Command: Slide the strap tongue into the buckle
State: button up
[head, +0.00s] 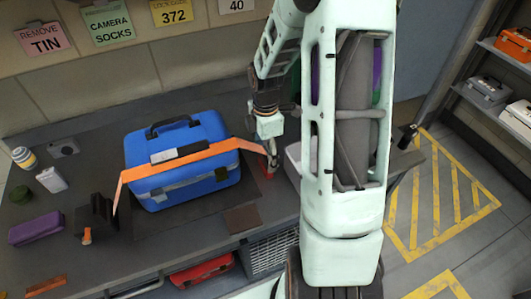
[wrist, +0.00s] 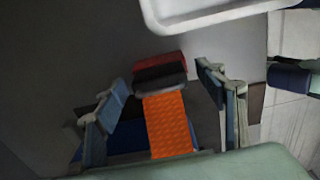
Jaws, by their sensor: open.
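A blue case (head: 172,183) stands on a dark mat on the bench. An orange strap (head: 193,157) runs over its lid, down on the left and out to the right toward my gripper (head: 271,150). In the wrist view the strap (wrist: 168,125) lies between the two fingers of my gripper (wrist: 170,98), which are spread apart with gaps on both sides. The strap ends at a dark piece with a red block (wrist: 158,62) beyond it. The red block also shows below my gripper in the head view (head: 268,173). I cannot tell whether the tongue is inside the buckle.
A pale tray (wrist: 215,8) is close beyond the red block. A black block (head: 95,215) stands left of the case, with a purple case (head: 36,229) farther left. A cup (head: 24,158) and a white container (head: 51,180) stand at the back left.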

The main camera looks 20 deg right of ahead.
jog(key=shift+r, duration=0.1)
notch_tip(320, 180, up, 12)
dwell(0.5)
dwell(0.4)
